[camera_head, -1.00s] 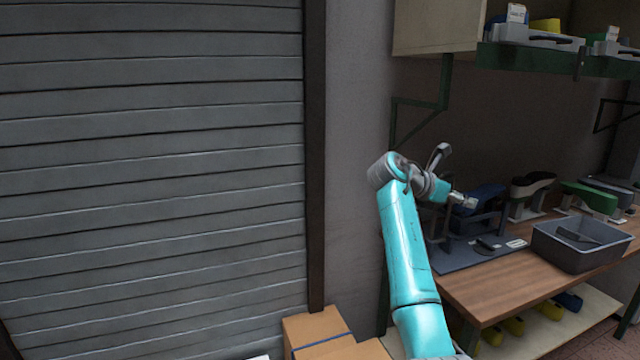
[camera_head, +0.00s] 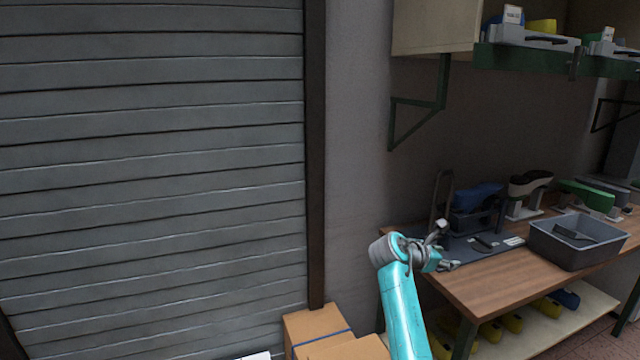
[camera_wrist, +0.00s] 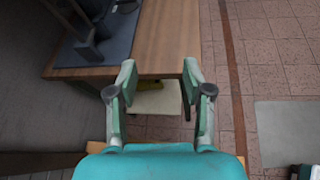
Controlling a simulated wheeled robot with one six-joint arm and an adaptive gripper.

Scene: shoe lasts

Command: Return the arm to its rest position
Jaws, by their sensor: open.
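My gripper (camera_head: 447,266) is at the end of my turquoise arm, low beside the left end of the workbench (camera_head: 470,287). In the wrist view my gripper (camera_wrist: 156,82) is open, with nothing between its two fingers. Beyond the fingers are the bench's edge, a lower shelf and the tiled floor. A blue shoe last (camera_head: 478,196) sits on a dark stand on the bench, behind and to the right of my gripper.
A grey bin (camera_head: 575,255) holding a dark item stands on the bench. Cardboard boxes (camera_head: 318,325) are left of my arm. A shelf (camera_head: 530,58) with trays hangs above. Yellow lasts lie on the lower shelf (camera_head: 590,312).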

